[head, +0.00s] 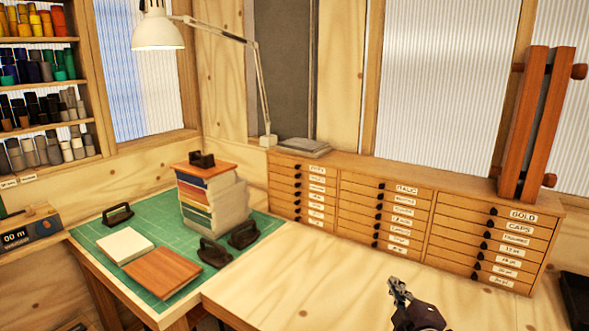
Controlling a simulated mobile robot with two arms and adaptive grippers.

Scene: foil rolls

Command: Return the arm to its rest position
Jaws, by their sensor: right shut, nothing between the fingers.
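My right gripper (399,288) shows at the lower right of the head view, over the pale wooden bench top (310,270). It is shut and holds nothing. It is apart from the drawer cabinet (385,215) behind it. My left gripper is not in view.
A green cutting mat (165,228) on the left bench bears a stack of books (212,200), a brown board (162,272), a white block (125,245) and several black-handled tools. A lamp (158,32) and a wooden press (535,125) stand on the cabinet. The bench middle is clear.

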